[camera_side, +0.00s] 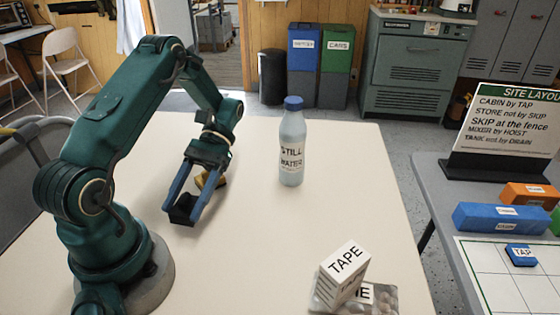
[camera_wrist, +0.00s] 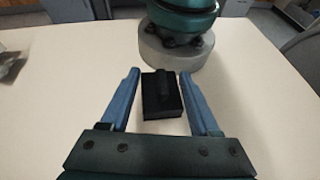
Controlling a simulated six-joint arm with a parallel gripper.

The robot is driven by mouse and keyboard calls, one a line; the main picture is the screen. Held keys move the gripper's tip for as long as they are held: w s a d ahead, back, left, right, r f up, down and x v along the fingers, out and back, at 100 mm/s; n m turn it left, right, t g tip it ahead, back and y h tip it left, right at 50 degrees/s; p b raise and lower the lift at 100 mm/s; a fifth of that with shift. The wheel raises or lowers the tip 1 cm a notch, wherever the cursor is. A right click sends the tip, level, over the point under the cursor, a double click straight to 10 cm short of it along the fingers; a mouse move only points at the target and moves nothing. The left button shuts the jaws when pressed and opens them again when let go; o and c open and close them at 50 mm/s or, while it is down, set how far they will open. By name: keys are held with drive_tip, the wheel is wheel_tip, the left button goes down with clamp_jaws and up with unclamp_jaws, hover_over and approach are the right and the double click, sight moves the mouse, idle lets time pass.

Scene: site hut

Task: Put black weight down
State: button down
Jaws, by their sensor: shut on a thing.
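The black weight (camera_side: 182,214) is a small dark block with a raised knob on top, seen also in the wrist view (camera_wrist: 162,100). My gripper (camera_side: 183,208) has two blue fingers and points down towards the pale table (camera_side: 310,230). It is shut on the black weight, which sits between the fingertips, close to the tabletop. I cannot tell whether the weight touches the table. In the wrist view, the weight is between the tips of my gripper (camera_wrist: 160,80), with my round base beyond it.
A yellowish object (camera_side: 211,180) is partly hidden behind my fingers. A bottle labelled STILL WATER (camera_side: 291,150) stands to the right. A TAPE box (camera_side: 342,273) leans tilted on a flat pack (camera_side: 378,297) at the front right. The table between them is clear.

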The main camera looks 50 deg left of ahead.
drive_tip(key=w+d+n+t+h, duration=0.1)
drive_tip(key=w+d+n+t, duration=0.1)
drive_tip(key=d, duration=0.1)
drive_tip(key=w+d+r+n+t+h, duration=0.1)
drive_tip(key=w+d+n+t+h, duration=0.1)
drive_tip(key=w+d+n, duration=0.1)
drive_tip(key=w+d+r+n+t+h, duration=0.1)
drive_tip(key=w+d+n+t+h, duration=0.1)
drive_tip(key=w+d, duration=0.1)
drive_tip(key=shift+r+n, duration=0.25)
drive_tip(key=shift+n, duration=0.05)
drive_tip(key=w+d+r+n+t, duration=0.2)
drive_tip(key=w+d+n+t, duration=0.1)
drive_tip(key=w+n+t, duration=0.15)
drive_tip(key=w+d+r+n+t, duration=0.2)
drive_tip(key=w+r+n+t, duration=0.15)
drive_tip(key=w, duration=0.25)
drive_tip(key=m, duration=0.1)
hover_over(317, 229)
drive_tip(key=shift+h, duration=0.4)
wheel_tip(317, 229, down, 6)
drive_tip(key=shift+r, duration=0.1)
drive_tip(key=shift+f, duration=2.65)
drive_tip(key=shift+c, duration=0.6)
unclamp_jaws()
drive_tip(key=shift+f, duration=0.1)
